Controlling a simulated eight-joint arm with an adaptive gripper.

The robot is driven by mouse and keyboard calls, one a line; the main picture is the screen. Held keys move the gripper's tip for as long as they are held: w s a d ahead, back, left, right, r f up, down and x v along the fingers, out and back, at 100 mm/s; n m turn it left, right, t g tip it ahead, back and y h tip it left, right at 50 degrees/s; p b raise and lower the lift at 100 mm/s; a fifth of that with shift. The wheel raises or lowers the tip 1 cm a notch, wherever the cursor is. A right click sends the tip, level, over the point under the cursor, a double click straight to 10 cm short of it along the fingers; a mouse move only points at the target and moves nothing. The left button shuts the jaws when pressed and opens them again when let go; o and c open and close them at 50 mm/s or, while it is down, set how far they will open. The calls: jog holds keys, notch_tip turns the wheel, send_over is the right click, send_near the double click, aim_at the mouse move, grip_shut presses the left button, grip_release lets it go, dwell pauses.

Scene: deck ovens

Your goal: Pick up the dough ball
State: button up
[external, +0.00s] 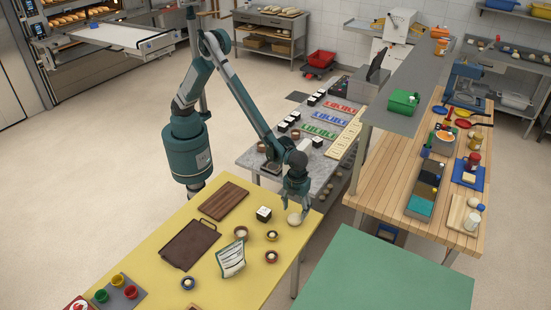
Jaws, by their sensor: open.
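A pale beige dough ball (293,219) sits on the yellow table (262,283), near its right corner. My gripper (297,203) points down just above the dough ball, with its fingers open. In this view the fingertips come down to the ball's top edge, and I cannot tell whether they touch it. Nothing shows between the fingers. The upper right side of the ball is partly covered by the gripper.
A black-and-white cube (263,214) stands left of the ball. A grey counter (262,158) is behind and a green table (390,280) is at right.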

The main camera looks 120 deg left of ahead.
aim_at(295, 216)
jog(key=shift+d+f, duration=0.15)
jog(key=shift+f, duration=2.5)
jog(key=c, duration=0.9)
